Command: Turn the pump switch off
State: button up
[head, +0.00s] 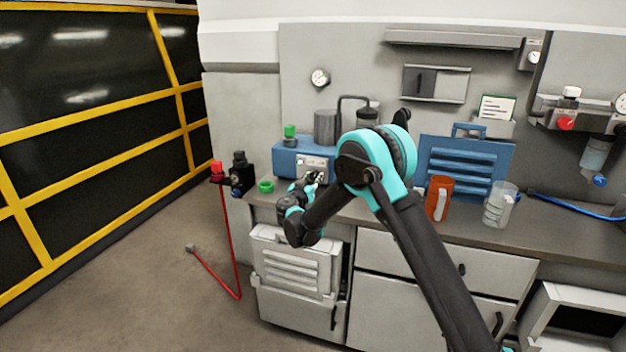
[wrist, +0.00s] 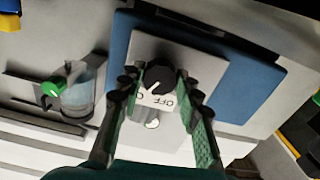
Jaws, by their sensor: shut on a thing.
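The pump switch is a black round knob (wrist: 160,76) on a pale square panel (wrist: 204,66) set on a blue housing (wrist: 245,90) in the wrist view. A white label (wrist: 157,101) by the knob reads OFF, upside down in this view. A white pointer mark shows near the knob's lower edge; its exact setting is unclear. My gripper (wrist: 161,84) has one finger on each side of the knob and is shut on it. In the head view, my gripper (head: 316,178) is at the front panel of the blue pump unit (head: 284,158) and hides the knob.
A green-capped clear container (wrist: 76,90) is left of the panel in the wrist view. A red hose (head: 231,240) hangs at the left.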

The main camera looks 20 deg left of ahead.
jog(key=n, duration=1.1)
jog(key=shift+n, duration=1.8)
jog(key=o, duration=1.1)
jog(key=shift+o, duration=0.2)
jog(key=shift+s, duration=0.15)
jog(key=s, duration=1.1)
jog(key=shift+s, duration=0.4)
